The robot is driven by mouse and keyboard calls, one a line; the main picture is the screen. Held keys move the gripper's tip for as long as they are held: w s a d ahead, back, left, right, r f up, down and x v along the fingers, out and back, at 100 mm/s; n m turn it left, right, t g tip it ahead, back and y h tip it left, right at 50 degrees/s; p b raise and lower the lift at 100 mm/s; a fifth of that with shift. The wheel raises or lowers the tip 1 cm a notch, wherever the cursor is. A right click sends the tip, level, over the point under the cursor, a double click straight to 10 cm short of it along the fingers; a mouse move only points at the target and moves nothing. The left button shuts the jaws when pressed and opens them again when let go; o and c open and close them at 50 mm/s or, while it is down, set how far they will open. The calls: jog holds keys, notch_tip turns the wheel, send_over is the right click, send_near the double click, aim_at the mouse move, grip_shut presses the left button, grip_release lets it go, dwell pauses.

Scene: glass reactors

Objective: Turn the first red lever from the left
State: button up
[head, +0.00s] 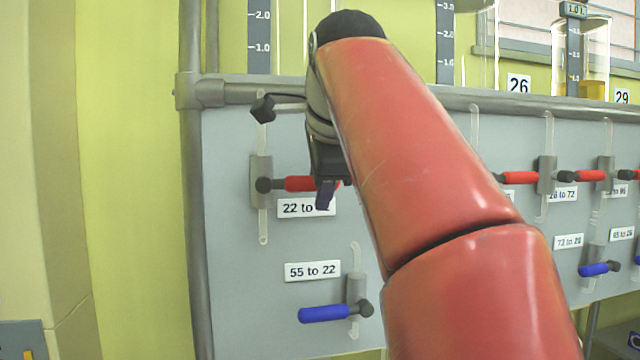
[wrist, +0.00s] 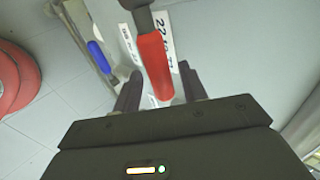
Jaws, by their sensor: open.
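The first red lever from the left (head: 298,184) lies horizontal on its grey valve body (head: 261,182), above the label "22 to ...", which is partly covered. My gripper (head: 326,192) is at the lever's right end in the head view and hides part of it. In the wrist view the red lever (wrist: 155,62) reaches down between the two open fingers of my gripper (wrist: 160,95). I cannot tell whether either finger touches it.
A blue lever (head: 325,313) sits below, by the label "55 to 22"; it also shows in the wrist view (wrist: 99,57). More red levers (head: 520,178) are to the right. A grey pipe (head: 240,91) runs along the panel top. My arm covers the panel's middle.

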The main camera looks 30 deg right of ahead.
jog(key=p+v, duration=0.1)
jog(key=v, duration=0.5)
jog(key=shift+s+r+p, duration=0.25)
jog(key=shift+p, duration=0.05)
jog(key=shift+a, duration=0.1)
